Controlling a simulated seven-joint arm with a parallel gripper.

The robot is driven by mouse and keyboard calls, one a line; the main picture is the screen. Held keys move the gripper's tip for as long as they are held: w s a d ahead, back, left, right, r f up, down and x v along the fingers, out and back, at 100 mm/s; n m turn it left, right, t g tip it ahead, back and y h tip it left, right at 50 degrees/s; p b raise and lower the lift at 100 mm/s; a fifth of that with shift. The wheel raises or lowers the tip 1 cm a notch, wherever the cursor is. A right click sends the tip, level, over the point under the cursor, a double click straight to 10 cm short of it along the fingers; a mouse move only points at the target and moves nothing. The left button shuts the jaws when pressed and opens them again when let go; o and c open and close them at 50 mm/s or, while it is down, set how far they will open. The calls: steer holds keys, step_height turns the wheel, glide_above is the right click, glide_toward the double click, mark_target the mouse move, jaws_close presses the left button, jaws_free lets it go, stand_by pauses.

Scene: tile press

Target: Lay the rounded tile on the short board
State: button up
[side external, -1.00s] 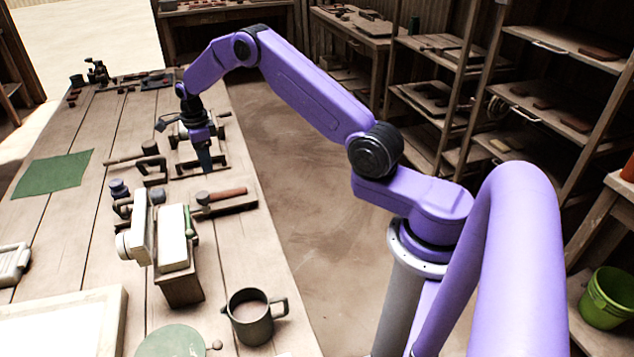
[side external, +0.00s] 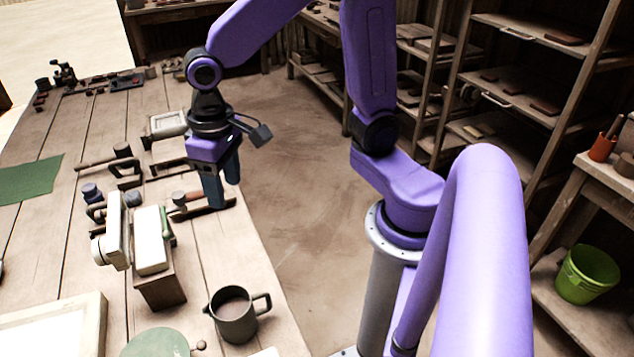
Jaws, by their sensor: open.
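My gripper (side external: 225,193) points down with its dark fingers apart and nothing visible between them. It is above or beside the right end of a wooden-handled tool (side external: 188,197) near the table's right edge; I cannot tell its exact height. I cannot pick out the rounded tile or the short board with certainty. A pale block (side external: 150,240) stands against a brown box (side external: 162,288), in front of the gripper. A pale framed piece (side external: 167,124) lies behind the gripper, partly covered by it.
A dark mug (side external: 236,318) stands near the front right edge. A green disc (side external: 157,343) and a white tray (side external: 95,318) are at the front. A green cloth (side external: 28,180) lies at left. Small dark racks and tools crowd the middle; bare planks lie left of them.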

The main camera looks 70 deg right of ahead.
steer(key=s+d+n, duration=0.2)
steer(key=s+n, duration=0.3)
steer(key=s, duration=0.2)
steer(key=s+d+n, duration=0.3)
steer(key=s+n, duration=0.3)
steer(key=s, duration=0.2)
steer(key=shift+d+f, duration=0.2)
